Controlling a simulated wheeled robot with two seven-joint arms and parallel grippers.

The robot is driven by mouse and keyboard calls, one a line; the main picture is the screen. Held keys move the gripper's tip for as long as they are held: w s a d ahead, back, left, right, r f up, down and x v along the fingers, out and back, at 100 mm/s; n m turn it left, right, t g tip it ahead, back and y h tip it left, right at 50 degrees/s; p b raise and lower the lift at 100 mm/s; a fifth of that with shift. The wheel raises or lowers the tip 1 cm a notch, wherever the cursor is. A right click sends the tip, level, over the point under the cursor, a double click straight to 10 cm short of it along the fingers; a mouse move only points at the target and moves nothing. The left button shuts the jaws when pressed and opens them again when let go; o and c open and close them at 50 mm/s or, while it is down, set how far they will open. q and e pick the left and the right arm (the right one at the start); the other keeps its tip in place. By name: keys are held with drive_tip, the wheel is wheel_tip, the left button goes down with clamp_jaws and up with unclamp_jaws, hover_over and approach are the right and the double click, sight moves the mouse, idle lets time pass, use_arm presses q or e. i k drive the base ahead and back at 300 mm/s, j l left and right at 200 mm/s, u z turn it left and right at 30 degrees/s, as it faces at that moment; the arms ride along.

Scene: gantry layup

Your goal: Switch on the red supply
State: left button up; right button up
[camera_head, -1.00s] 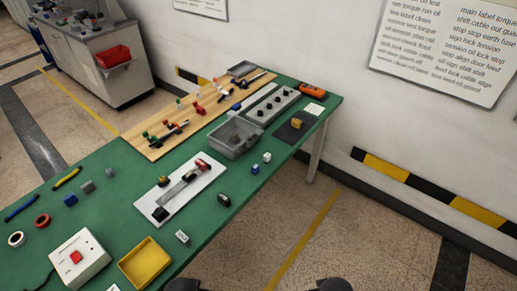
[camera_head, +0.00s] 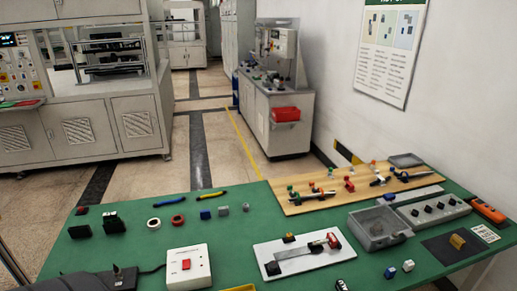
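A white box with a red rocker switch (camera_head: 187,265) sits at the front of the green table, left of centre, with a dark cable at its left. The switch's position is too small to tell. Right of it, a white plate (camera_head: 262,248) carries a long metal bar with a red piece (camera_head: 333,240) at its right end, and small yellow and black parts. My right gripper is not in view.
A grey bin (camera_head: 380,242), a row of black knobs on a grey strip (camera_head: 434,208) and a wooden board with several small parts (camera_head: 285,205) fill the right side. Tape rolls (camera_head: 178,221), markers and small blocks lie behind the white box. A yellow tray (camera_head: 240,288) is at the front edge.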

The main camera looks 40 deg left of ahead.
sight(186, 264)
drive_tip(key=u, duration=1.8)
